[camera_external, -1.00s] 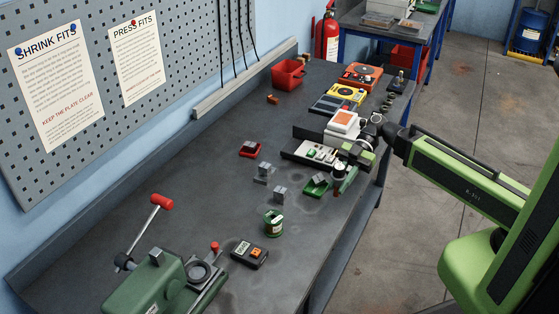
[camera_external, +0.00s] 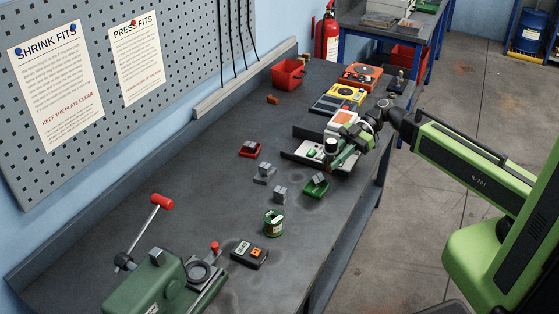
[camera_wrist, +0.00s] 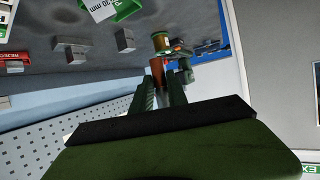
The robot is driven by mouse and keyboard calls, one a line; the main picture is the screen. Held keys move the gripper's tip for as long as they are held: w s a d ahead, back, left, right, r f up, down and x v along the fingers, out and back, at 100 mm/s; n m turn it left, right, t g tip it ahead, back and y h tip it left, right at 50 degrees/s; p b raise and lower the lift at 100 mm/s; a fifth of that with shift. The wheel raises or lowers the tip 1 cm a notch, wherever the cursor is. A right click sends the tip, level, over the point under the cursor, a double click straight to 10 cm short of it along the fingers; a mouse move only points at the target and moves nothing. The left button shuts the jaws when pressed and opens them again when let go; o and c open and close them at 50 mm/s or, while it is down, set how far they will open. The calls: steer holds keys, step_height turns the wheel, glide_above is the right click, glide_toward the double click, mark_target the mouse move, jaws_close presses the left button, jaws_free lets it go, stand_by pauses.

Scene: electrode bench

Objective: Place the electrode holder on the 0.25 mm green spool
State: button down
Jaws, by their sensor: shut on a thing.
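The green spool (camera_external: 274,222) with a pale label stands upright on the bench, below the small grey blocks in the external view; its size mark is too small to read there. My gripper (camera_external: 331,156) is above the grey plate at the bench's right side, well away from that spool. In the wrist view my gripper (camera_wrist: 160,86) is shut on a reddish-brown cylinder (camera_wrist: 157,70), which seems to be the electrode holder. Beyond its tip is a round gold and green thing (camera_wrist: 161,42); I cannot tell whether it is the spool.
A green tray (camera_external: 317,183), grey blocks (camera_external: 264,174) and a red tray (camera_external: 250,149) lie left of my gripper. The bench's left strip is clear.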

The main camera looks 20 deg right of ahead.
steer(key=a+r+p, duration=0.3)
steer(key=a+r, duration=0.1)
steer(key=a, duration=0.2)
steer(key=b, duration=0.6)
glide_above(277, 214)
steer(key=shift+n, duration=0.3)
steer(key=f, duration=0.5)
steer(key=shift+w+d+f, duration=0.1)
steer(key=shift+d+f, duration=0.15)
steer(key=shift+d, duration=0.05)
steer(key=shift+s+a, duration=0.2)
steer(key=shift+a, duration=0.2)
steer(key=shift+g, duration=0.3)
step_height(277, 214, down, 4)
steer(key=b, duration=0.4)
steer(key=shift+f, duration=0.2)
steer(key=shift+d+r, duration=0.1)
steer(key=shift+r, duration=0.1)
steer(key=c, duration=1.8)
jaws_free()
steer(key=shift+f, duration=0.2)
steer(key=o, duration=0.5)
